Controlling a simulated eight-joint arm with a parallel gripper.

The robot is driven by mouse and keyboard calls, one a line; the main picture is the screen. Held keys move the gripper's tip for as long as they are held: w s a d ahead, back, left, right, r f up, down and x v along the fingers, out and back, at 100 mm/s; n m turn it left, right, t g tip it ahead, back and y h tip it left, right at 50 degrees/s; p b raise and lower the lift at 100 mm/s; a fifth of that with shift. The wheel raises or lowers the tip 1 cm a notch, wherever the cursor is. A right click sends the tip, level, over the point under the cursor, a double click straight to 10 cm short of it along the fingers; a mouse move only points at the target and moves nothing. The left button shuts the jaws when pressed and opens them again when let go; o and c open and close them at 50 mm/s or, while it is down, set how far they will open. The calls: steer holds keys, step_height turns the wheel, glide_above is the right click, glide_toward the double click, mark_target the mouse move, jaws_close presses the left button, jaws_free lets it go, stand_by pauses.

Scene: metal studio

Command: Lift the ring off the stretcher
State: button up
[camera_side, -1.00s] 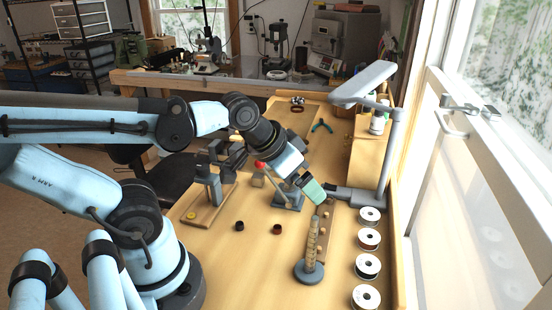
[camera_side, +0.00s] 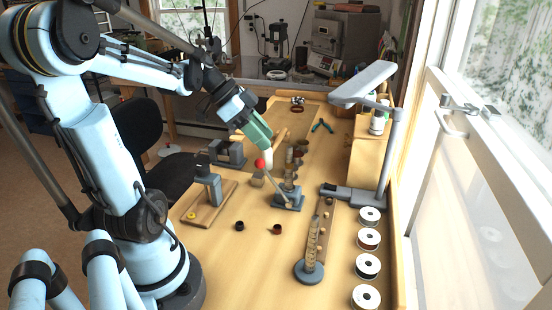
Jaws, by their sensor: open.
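The stretcher (camera_side: 288,202) stands mid-bench, with a blue-grey base, a stepped upright column and a slanted lever ending in a red ball (camera_side: 260,163). I cannot make out the ring on it at this size. My gripper (camera_side: 267,157), with a green body and pale tip, points down just left of the column's upper part, close to the red ball. It is open, and I see nothing held in it. I cannot tell whether it touches the lever or column.
A banded tapered post on a round base (camera_side: 307,272) stands in front, beside a strip of small knobs. White spools (camera_side: 368,238) line the right edge. A grey lamp (camera_side: 395,150) rises behind them. A small press on a wooden board (camera_side: 207,205) stands left. The front middle bench is fairly clear.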

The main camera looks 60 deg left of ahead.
mark_target(286, 160)
steer(key=shift+a+x, duration=0.15)
steer(key=shift+x, duration=1.85)
steer(key=shift+a+x, duration=0.1)
steer(key=shift+x, duration=1.9)
steer(key=shift+w+f, duration=0.1)
steer(key=c, duration=0.7)
steer(key=shift+c, duration=0.5)
steer(key=shift+r, duration=1.3)
steer(key=shift+r, duration=0.1)
steer(key=shift+r, duration=1.1)
